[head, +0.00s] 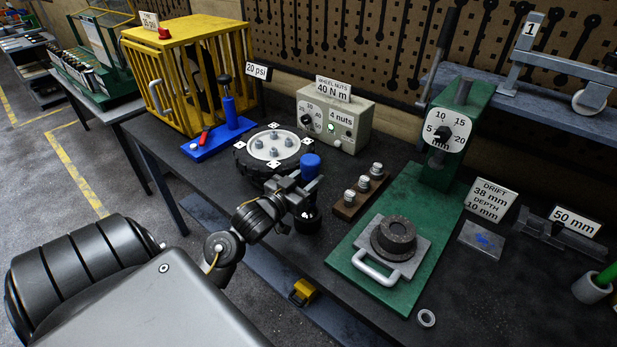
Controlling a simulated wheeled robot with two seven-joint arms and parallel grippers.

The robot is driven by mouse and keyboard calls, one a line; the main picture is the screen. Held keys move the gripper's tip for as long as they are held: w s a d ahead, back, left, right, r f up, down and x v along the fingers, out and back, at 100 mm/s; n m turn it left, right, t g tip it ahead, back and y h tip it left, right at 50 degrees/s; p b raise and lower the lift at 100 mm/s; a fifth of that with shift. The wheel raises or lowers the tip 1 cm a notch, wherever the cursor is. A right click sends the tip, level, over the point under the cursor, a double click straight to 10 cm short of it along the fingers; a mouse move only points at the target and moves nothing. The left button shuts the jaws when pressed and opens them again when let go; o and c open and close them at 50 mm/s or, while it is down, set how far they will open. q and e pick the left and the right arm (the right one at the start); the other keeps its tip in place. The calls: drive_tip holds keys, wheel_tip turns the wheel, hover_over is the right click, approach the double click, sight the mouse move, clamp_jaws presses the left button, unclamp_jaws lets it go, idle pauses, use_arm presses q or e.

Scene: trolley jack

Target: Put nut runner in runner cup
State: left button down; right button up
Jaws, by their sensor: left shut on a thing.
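My left gripper (291,192) is shut on the nut runner, whose blue top (310,166) stands up above the fingers. A dark rounded part (306,219) shows below the fingers. I cannot tell whether that part is the runner's lower end or a runner cup around it. The runner looks roughly upright, near the front edge of the bench, just in front of the wheel (273,148). No empty runner cup can be made out for certain. My right gripper is not in view.
On the dark bench are a wooden block with several nuts (360,192), a "4 nuts" control box (335,118), a green press (408,215), a blue jack (225,130) and a yellow cage (188,70). A grey cup (590,289) with a green rod stands far right.

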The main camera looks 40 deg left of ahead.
use_arm(q)
drive_tip(key=shift+r, duration=0.1)
drive_tip(key=c, duration=1.3)
unclamp_jaws()
drive_tip(key=o, duration=0.4)
drive_tip(key=shift+o, duration=0.2)
